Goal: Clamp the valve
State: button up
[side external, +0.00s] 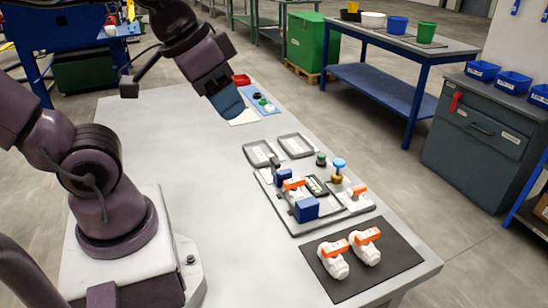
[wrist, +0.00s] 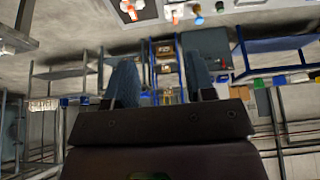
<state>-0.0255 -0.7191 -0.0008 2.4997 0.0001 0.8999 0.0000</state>
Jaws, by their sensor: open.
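A white valve with an orange handle (side external: 294,189) sits between two blue blocks (side external: 306,209) on a grey tray (side external: 299,229). The blocks look like vise jaws; I cannot tell whether they touch the valve. Two more white valves with orange handles, one on the left (side external: 333,262) and one on the right (side external: 367,252), rest on a black mat (side external: 398,255). My gripper (side external: 230,108) is raised above the table, well back and left of the tray. In the wrist view my gripper (wrist: 161,85) has its two fingers apart with nothing between them.
A white part with an orange piece (side external: 356,198) lies at the tray's right. A blue-topped knob (side external: 339,165) and a dark green knob (side external: 320,159) stand near it. Two shallow grey trays (side external: 296,146) lie behind.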

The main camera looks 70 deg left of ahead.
jog(key=w+a+f+g, duration=0.1)
jog(key=f, duration=0.1)
jog(key=w+a+f+g+y, duration=0.1)
jog(key=w+a+f+g, duration=0.1)
jog(key=shift+w+a+f, duration=0.15)
jog(key=shift+w+a, duration=0.1)
jog(key=shift+w, duration=0.05)
jog(key=m+g+y, duration=0.2)
jog(key=m+y, duration=0.1)
jog(key=m, duration=1.5)
send_near(275, 159)
jog(key=x, duration=0.9)
jog(key=shift+d, duration=0.1)
grip_shut()
